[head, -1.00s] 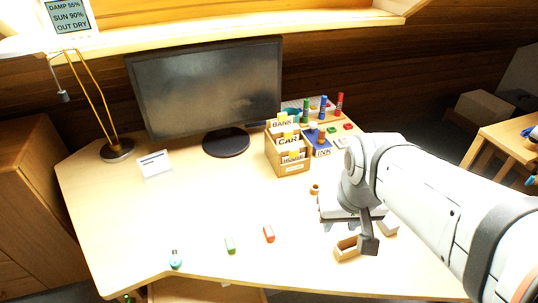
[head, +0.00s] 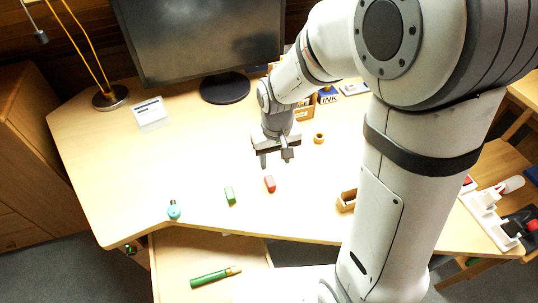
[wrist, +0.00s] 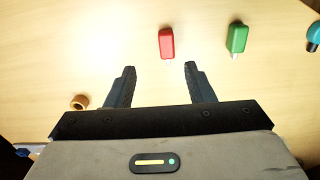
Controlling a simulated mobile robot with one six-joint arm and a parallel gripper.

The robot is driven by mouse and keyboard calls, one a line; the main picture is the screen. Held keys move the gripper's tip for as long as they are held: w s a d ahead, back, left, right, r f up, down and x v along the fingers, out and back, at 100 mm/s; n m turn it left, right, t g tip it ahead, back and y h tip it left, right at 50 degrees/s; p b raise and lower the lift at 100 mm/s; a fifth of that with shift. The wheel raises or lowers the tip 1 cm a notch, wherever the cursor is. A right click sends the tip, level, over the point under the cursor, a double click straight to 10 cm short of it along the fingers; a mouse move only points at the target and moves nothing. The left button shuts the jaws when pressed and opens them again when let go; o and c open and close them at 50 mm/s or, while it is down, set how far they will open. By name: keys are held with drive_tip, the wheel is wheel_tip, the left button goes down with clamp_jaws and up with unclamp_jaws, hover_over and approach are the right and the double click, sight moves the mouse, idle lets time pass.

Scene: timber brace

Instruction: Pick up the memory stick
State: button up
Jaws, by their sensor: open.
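Two small stick-shaped objects lie apart on the desk: a red one (head: 269,184) and a green one (head: 230,195) to its left. In the wrist view the green one (wrist: 237,39) shows a small pale tip, like a memory stick's plug. The red one (wrist: 166,42) has a similar shape, its end detail less clear. My gripper (head: 275,158) is open and empty above the desk, just behind the red stick in the head view. In the wrist view the red stick lies just beyond the open fingertips (wrist: 160,68), roughly centred between them; the green one is off to the right.
A teal item (head: 174,210) lies near the desk's front edge. A tape-like ring (head: 319,138) and an open wooden box (head: 346,200) are to the right. The monitor (head: 200,40) stands behind.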

sight(269, 179)
drive_tip(key=shift+w+a+f, duration=0.15)
drive_tip(key=shift+a+f, duration=0.15)
drive_tip(key=shift+f, duration=0.25)
drive_tip(key=shift+w+a+f, duration=0.1)
drive_tip(key=shift+a+f, duration=0.2)
drive_tip(key=shift+f, duration=0.25)
drive_tip(key=f, duration=0.7)
drive_tip(key=shift+w+a+f, duration=0.15)
drive_tip(key=shift+w+f, duration=0.1)
drive_tip(key=shift+w, duration=0.05)
clamp_jaws()
